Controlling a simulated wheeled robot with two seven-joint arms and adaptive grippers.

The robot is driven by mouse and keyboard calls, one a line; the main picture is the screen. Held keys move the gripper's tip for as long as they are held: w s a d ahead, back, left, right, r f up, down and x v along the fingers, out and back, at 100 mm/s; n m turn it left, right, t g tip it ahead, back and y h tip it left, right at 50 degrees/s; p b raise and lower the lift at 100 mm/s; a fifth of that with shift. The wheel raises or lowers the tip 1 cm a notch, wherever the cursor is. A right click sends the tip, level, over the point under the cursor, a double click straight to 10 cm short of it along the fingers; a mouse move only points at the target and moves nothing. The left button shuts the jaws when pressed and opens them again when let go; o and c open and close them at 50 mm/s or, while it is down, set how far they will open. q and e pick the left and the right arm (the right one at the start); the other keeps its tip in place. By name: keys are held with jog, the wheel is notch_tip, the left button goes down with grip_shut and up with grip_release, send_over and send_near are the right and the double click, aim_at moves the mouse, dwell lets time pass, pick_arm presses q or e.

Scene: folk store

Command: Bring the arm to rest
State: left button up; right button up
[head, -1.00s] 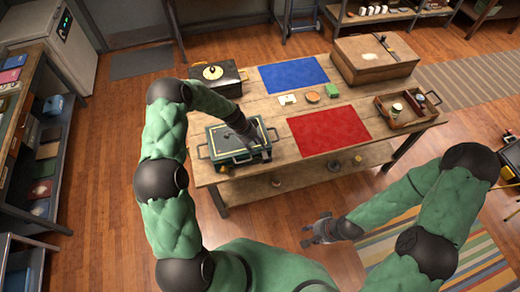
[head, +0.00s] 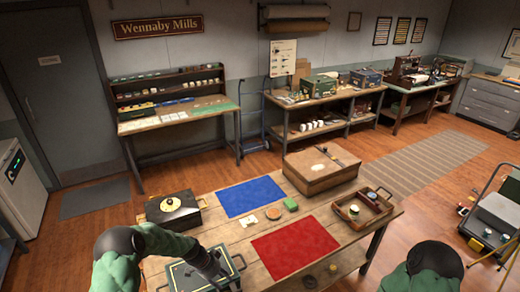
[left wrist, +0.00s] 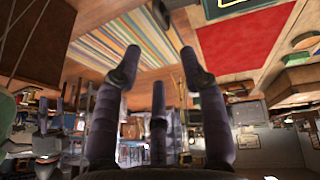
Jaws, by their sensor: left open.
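My left arm comes in at the lower left of the head view. My left gripper (head: 224,277) is low in the picture, over the dark green case with a handle (head: 203,271) on the near left of the wooden table (head: 232,240). In the left wrist view my left gripper (left wrist: 160,52) has its dark fingers spread, with nothing between them. The gap between gripper and case is hard to judge. Of my right arm, only a black joint and green sleeve (head: 428,272) show at the lower right in the head view. My right gripper is out of that picture.
On the table are a black box (head: 173,209), a blue mat (head: 252,197), a red mat (head: 294,248), a wooden chest (head: 318,171) and a wooden tray (head: 376,220). Workbenches line the back wall. A cart (head: 495,222) stands at right.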

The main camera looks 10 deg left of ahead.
pick_arm(q)
jog(key=s+d+f+n+b, duration=0.3)
jog(key=s+f+n+b, duration=0.1)
jog(key=s+f+b, duration=0.5)
jog(key=s+d+f+n+b, duration=0.4)
jog(key=s+f+b, duration=0.5)
jog(key=f, duration=0.5)
jog(key=s+d+f+n+b, duration=0.4)
jog(key=s+f+n+b, duration=0.1)
jog(key=s+f+b, duration=0.5)
jog(key=shift+d+f+g+y+b, duration=0.35)
jog(key=shift+f+b, duration=0.3)
jog(key=shift+b, duration=0.4)
jog(key=shift+w+a, duration=0.1)
